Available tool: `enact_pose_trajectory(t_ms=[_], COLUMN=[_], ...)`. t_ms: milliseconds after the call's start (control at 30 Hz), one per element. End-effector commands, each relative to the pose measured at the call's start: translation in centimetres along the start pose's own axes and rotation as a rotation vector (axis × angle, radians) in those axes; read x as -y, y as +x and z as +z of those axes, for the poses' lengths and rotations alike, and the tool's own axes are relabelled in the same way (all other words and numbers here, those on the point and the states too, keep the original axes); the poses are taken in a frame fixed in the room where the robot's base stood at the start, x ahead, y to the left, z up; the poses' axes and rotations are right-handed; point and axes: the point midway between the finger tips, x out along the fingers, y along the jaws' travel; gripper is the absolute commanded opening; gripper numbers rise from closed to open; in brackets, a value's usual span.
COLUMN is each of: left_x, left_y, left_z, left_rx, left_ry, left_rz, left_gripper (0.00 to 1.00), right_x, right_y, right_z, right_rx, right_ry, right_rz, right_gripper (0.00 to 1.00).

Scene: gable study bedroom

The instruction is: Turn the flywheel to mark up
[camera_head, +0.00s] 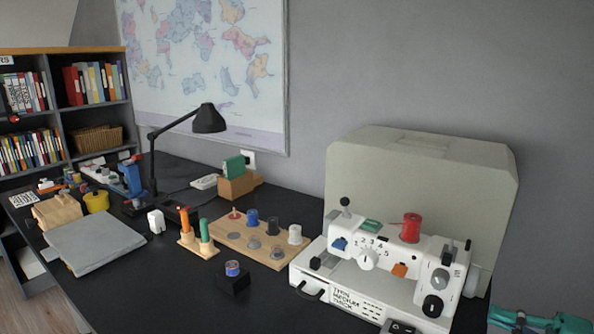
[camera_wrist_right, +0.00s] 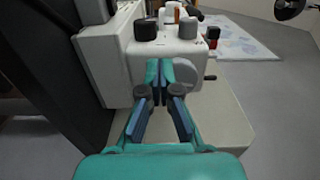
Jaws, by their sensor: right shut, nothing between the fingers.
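The white toy sewing machine (camera_head: 385,272) stands at the right end of the dark desk. Its flywheel (camera_head: 474,281) is a pale disc on the right end, seen almost edge-on in the head view. In the right wrist view the flywheel (camera_wrist_right: 187,73) shows on the end face, partly behind my fingertips; I cannot make out a mark on it. My right gripper (camera_head: 497,316) is teal, at the lower right corner of the head view. In the wrist view its fingertips (camera_wrist_right: 160,72) are together and empty, in front of the end face; contact cannot be told. My left gripper is not in view.
A large beige cover (camera_head: 428,165) stands behind the machine. Floor space shows right of the machine in the wrist view.

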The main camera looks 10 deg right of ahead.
Motion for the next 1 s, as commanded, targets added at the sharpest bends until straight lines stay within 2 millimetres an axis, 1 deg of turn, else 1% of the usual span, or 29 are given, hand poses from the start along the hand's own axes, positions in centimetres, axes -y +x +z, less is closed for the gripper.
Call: enact_pose_trajectory(t_ms=[33, 100, 233, 533, 667, 767, 867, 967, 1000], left_x=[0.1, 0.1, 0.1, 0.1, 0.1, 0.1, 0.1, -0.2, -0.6], left_y=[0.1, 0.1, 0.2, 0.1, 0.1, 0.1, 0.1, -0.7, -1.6], left_z=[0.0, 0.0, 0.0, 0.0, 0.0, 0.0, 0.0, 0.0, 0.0], left_rx=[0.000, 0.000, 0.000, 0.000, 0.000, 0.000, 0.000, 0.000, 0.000], left_ry=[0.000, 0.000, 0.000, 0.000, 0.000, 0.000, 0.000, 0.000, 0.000], left_rz=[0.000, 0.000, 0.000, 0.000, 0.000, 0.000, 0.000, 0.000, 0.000], left_gripper=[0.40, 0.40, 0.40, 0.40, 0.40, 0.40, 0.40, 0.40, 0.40], right_x=[-0.1, -0.1, 0.0, 0.0, 0.0, -0.1, -0.3, -0.4, -0.1], right_y=[-0.7, -1.4, -2.3, -2.4, -2.4, -2.4, -2.4, -2.4, -2.4], right_z=[0.0, 0.0, 0.0, 0.1, 0.1, 0.1, 0.1, 0.0, 0.0], right_rx=[-0.002, -0.001, 0.001, 0.003, 0.003, 0.004, 0.006, 0.011, 0.012], right_ry=[-0.001, 0.000, 0.000, 0.001, -0.025, -0.100, -0.226, -0.374, -0.431], right_rz=[0.002, 0.001, 0.000, 0.000, 0.000, 0.002, 0.005, 0.008, 0.008], right_gripper=[0.00, 0.00, 0.00, 0.00, 0.00, 0.00, 0.00, 0.00, 0.00])
